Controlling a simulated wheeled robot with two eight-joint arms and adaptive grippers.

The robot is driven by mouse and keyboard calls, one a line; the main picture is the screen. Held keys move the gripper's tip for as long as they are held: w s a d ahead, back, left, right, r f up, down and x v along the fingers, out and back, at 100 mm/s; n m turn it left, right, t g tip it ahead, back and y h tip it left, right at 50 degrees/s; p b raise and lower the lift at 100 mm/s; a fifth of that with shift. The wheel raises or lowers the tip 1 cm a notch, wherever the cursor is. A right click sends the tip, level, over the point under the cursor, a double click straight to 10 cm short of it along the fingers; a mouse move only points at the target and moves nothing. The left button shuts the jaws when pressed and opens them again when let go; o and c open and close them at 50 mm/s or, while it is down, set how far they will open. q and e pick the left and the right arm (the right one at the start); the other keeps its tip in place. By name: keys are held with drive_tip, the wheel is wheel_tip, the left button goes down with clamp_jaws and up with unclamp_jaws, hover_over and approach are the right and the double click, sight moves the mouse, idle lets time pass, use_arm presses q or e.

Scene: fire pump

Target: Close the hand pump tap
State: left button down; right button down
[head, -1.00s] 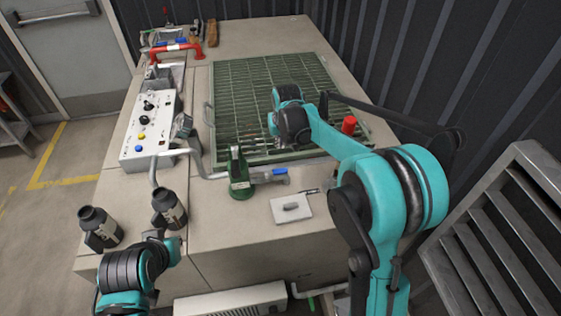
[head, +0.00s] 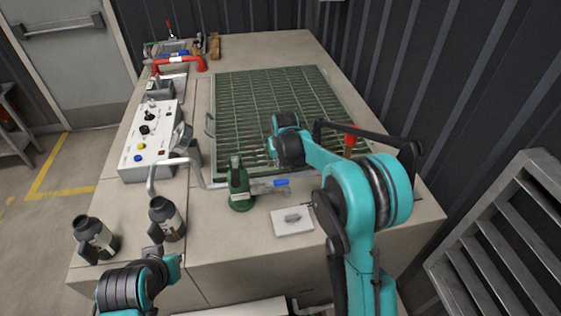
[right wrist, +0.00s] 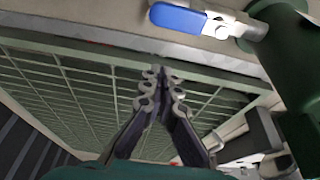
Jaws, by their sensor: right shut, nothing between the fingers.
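The green hand pump (head: 240,190) stands on the beige deck in front of the green grating. Its tap has a blue lever (head: 282,183) on a metal outlet pointing right. In the right wrist view the blue lever (right wrist: 180,19) lies at the top, with the green pump body (right wrist: 292,95) at the right. My right gripper (head: 269,150) is over the grating, just beyond the tap and apart from it. Its fingertips (right wrist: 160,80) are together and hold nothing. Part of my left arm shows at the lower left, but its gripper does not.
The green grating (head: 270,95) fills the deck behind the pump. A white plate (head: 292,220) lies to the pump's right front. A bent grey pipe (head: 172,163) runs at its left. Two dark bottles (head: 96,236) (head: 168,219) stand at the left front near my left arm.

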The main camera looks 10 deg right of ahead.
sight(277, 183)
drive_tip(key=shift+x, duration=1.2)
use_arm(q)
wheel_tip(277, 183, down, 2)
drive_tip(key=shift+f+b, duration=0.1)
drive_tip(key=shift+b, duration=0.7)
use_arm(e)
drive_tip(key=s, duration=0.4)
drive_tip(key=shift+s+r, duration=0.1)
drive_tip(key=shift+r, duration=0.15)
